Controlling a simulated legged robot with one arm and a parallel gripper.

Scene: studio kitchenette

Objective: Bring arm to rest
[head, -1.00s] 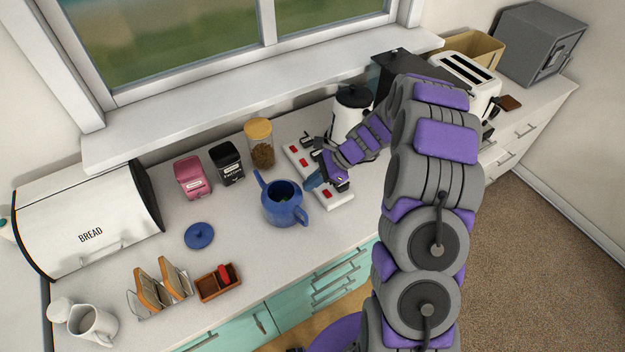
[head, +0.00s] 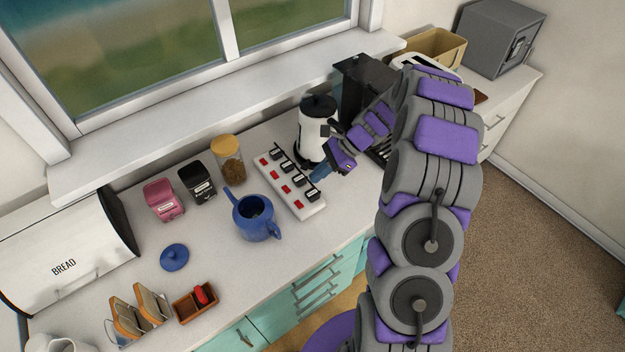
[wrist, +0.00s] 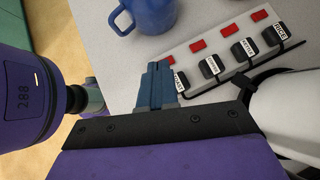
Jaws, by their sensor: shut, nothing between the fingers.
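My purple and grey arm reaches over the right part of the counter. My gripper (head: 319,173) is shut and empty, its blue fingers beside the right edge of a white power strip (head: 312,209). In the wrist view the closed fingertips (wrist: 154,75) point toward the strip, near its row of red switches and labelled black plugs. I cannot tell whether the fingers touch the strip. A blue teapot without its lid (head: 256,222) stands left of the strip.
A white kettle (head: 311,135) stands close behind my gripper. A toaster (head: 428,66) is partly hidden by my arm. Pink (head: 163,199) and black canisters (head: 198,182), a jar (head: 228,160), a blue lid (head: 174,257) and a toast rack (head: 140,313) stand further left.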

